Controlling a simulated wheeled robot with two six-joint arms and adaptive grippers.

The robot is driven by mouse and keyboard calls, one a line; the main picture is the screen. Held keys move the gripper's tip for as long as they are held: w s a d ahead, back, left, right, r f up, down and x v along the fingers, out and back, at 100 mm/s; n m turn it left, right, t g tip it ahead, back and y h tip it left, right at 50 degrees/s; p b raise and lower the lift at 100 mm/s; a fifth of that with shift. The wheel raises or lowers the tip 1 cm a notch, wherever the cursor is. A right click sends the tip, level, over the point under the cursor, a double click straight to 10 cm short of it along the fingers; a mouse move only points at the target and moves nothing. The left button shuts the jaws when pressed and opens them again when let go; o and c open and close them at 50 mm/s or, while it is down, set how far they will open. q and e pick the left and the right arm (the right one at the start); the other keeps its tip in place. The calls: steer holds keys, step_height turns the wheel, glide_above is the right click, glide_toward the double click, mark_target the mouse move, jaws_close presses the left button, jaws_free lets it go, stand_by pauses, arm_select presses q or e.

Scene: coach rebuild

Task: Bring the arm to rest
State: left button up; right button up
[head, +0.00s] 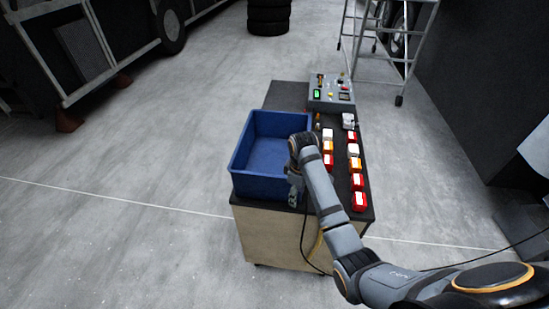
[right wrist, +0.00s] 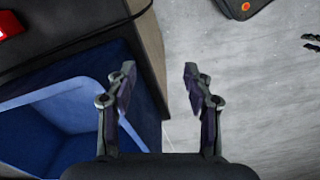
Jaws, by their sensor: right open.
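My right arm reaches in from the lower right in the head view. Its gripper (head: 294,190) hangs by the front right corner of the blue bin (head: 240,150), partly hidden by my wrist. In the right wrist view the right gripper (right wrist: 160,85) is open with nothing between its fingers. The bin's blue rim (right wrist: 65,95) and the cart's side lie to the left of and below the fingers, with grey floor beyond. Two small dark finger-like tips (right wrist: 312,42) at the right edge may be my left gripper; too little shows to tell its state.
The cart (head: 275,232) bears the bin, rows of red, white and orange lamps (head: 357,181) and a grey control box (head: 331,93). A ladder (head: 400,50) and stacked tyres (head: 268,17) stand behind. The floor left of the cart is clear.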

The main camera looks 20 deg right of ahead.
stand_by(0.4)
steer(key=s+d+f+m+b, duration=0.15)
steer(key=s+f, duration=0.25)
steer(key=f, duration=0.7)
steer(key=s+f+m+b, duration=0.15)
steer(key=s+f, duration=0.25)
steer(key=f, duration=0.7)
steer(key=s+d+f+m+b, duration=0.15)
steer(key=s+f, duration=0.35)
steer(key=f, duration=0.7)
steer(key=s+f+m+b, duration=0.1)
steer(key=s+f, duration=0.4)
steer(key=s, duration=0.4)
steer(key=s+d+f+m+b, duration=0.1)
steer(key=s+f+b, duration=0.1)
steer(key=s+f, duration=0.4)
steer(key=s+f+m+t+b, duration=0.1)
steer(key=s+f, duration=0.5)
steer(key=s, duration=0.7)
steer(key=shift+s+d+f+m+h+b, duration=0.15)
steer(key=shift+s+f+m+h+b, duration=0.1)
steer(key=shift+m+h+b, duration=0.25)
